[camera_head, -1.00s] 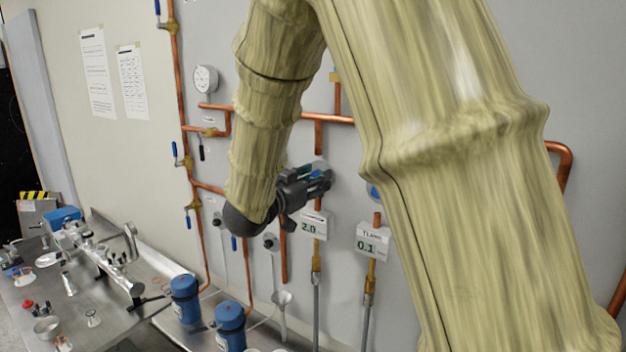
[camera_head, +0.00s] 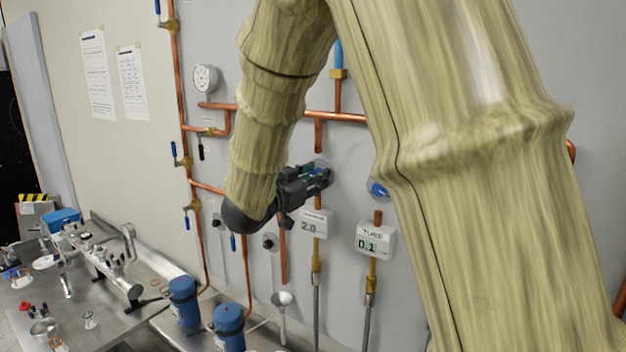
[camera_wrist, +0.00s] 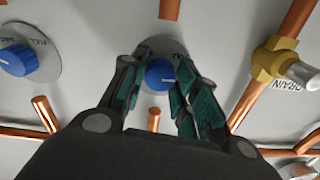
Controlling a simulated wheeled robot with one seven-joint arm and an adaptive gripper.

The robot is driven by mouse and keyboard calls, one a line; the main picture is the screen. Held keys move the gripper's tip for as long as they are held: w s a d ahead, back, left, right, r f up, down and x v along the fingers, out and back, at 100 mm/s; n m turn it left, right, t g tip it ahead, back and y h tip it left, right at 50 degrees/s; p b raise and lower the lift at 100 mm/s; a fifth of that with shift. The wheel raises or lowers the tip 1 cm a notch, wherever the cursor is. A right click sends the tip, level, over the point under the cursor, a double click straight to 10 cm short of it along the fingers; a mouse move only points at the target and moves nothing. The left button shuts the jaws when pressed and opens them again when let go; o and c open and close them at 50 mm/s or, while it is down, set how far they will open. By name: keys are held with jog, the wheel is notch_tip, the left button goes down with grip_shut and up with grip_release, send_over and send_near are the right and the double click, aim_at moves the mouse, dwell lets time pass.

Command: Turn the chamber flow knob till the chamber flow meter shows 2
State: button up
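The chamber flow meter (camera_head: 313,226) is a white box on the wall, and its display reads 2.0. The chamber flow knob (camera_wrist: 160,75) is blue on a round grey plate. In the wrist view it lies between the two fingers of my gripper (camera_wrist: 166,65). The fingers stand apart, one on each side of the knob, with what look like narrow gaps; contact is hard to tell. In the head view my gripper (camera_head: 322,178) is at the wall just above the chamber meter and mostly hides this knob.
Right of the chamber meter is a TUBE meter (camera_head: 375,241) reading 0.1, with a second blue knob (camera_head: 377,189) above it, partly behind my arm. A brass drain valve (camera_wrist: 275,62) and copper pipes surround the knob. Blue pumps (camera_head: 184,301) stand below on the bench.

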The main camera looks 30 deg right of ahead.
jog(key=o, duration=0.3)
jog(key=v, duration=1.2)
dwell(0.4)
